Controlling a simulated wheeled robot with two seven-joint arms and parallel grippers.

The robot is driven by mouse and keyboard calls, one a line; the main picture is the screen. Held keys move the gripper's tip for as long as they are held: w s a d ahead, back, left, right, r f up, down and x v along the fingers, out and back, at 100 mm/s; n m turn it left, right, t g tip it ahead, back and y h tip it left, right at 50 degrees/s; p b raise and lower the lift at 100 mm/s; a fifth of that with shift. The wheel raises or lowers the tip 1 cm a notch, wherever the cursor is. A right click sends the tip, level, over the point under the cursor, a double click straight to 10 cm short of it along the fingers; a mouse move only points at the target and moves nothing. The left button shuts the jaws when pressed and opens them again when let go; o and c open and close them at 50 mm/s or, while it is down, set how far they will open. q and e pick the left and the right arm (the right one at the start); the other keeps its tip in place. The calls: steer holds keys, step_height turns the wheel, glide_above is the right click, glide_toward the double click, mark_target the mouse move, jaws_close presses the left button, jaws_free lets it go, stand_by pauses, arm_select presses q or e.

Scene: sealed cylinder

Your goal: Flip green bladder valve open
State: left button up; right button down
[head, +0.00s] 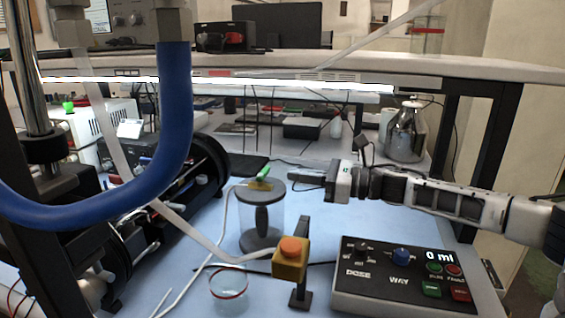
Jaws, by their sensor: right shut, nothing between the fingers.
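A clear cylinder (263,225) with a grey lid (259,197) and a dark inner body stands on the blue table top. A small green valve lever (264,172) on a yellowish base sits on top of the lid, tilted up to the right. My right gripper (291,180) comes in from the right at about lid height. Its fingers are shut and empty, and their tips point left, a little to the right of the lid and valve. Whether the tips touch the lid edge I cannot tell. My left gripper is not in view.
A control box (400,290) reading "0 ml" stands at front right. An orange button on a yellow block (291,261) stands before the cylinder, beside a glass cup (229,288). A thick blue hose (178,120) crosses the left. A steel flask (405,135) stands behind.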

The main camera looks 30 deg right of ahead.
mark_target(268, 172)
steer(key=p+x, duration=0.1)
steer(key=x, duration=0.2)
steer(key=shift+w+a+r+p, duration=0.15)
steer(key=shift+w+a+p, duration=0.1)
steer(key=shift+p, duration=0.05)
steer(key=shift+w+a, duration=0.2)
steer(key=shift+f, duration=0.2)
